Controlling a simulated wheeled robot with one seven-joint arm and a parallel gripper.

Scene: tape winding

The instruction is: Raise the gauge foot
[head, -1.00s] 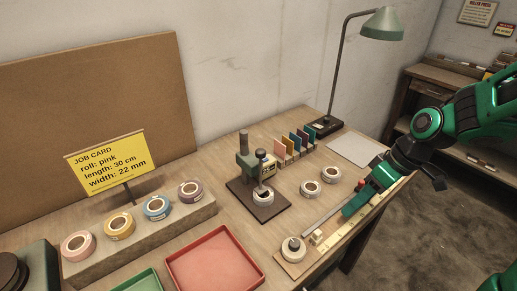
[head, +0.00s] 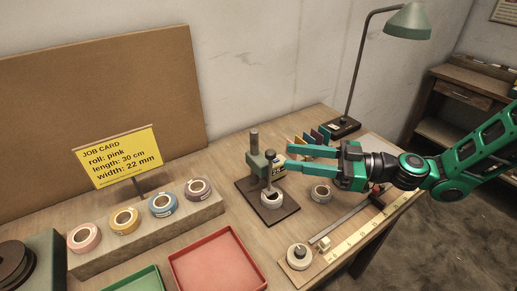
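The gauge (head: 255,160) stands on a dark base plate (head: 249,187) in the middle of the bench. It has a grey-green post and arm. Its thin spindle and foot (head: 269,187) point down at a white tape roll (head: 272,202) on the plate. I cannot tell whether the foot touches the roll. My gripper (head: 288,157) reaches in from the right with its green fingers apart and nothing seen between them. Its tips are just right of the gauge's upper part in the picture; contact is unclear. The fingers hide part of the gauge's dial block.
A ruler board (head: 345,243) with another roll runs along the front edge. Coloured cards (head: 313,138) and a lamp (head: 408,20) stand behind. A red tray (head: 217,262) and several coloured rolls are at left.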

